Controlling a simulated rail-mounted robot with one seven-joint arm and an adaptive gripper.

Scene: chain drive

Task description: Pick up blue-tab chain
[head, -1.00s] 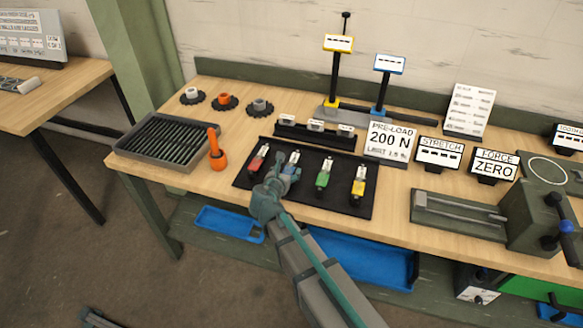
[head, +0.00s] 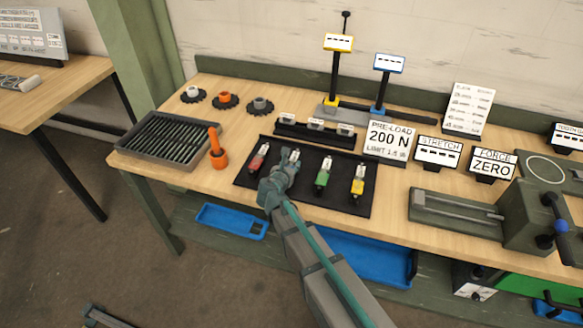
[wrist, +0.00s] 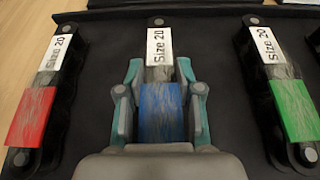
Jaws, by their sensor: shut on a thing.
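The blue-tab chain (wrist: 161,108) lies between the red and green chains on the black mat (head: 338,203). It has a blue band and a white "Size 20" label. In the head view its labelled end (head: 294,155) shows just beyond my gripper (head: 282,171), which hides the blue band. In the wrist view my gripper (wrist: 160,88) has one finger on each side of the chain, shut on it at the blue band. Its near end is hidden by the gripper body. I cannot tell whether the chain is clear of the mat.
The red-tab chain (head: 259,158) lies to the left, the green-tab chain (head: 323,175) and yellow-tab chain (head: 358,182) to the right. A dark rack (head: 315,134) stands behind the mat. An orange tool (head: 217,150) and a grey ribbed tray (head: 168,138) are at left.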

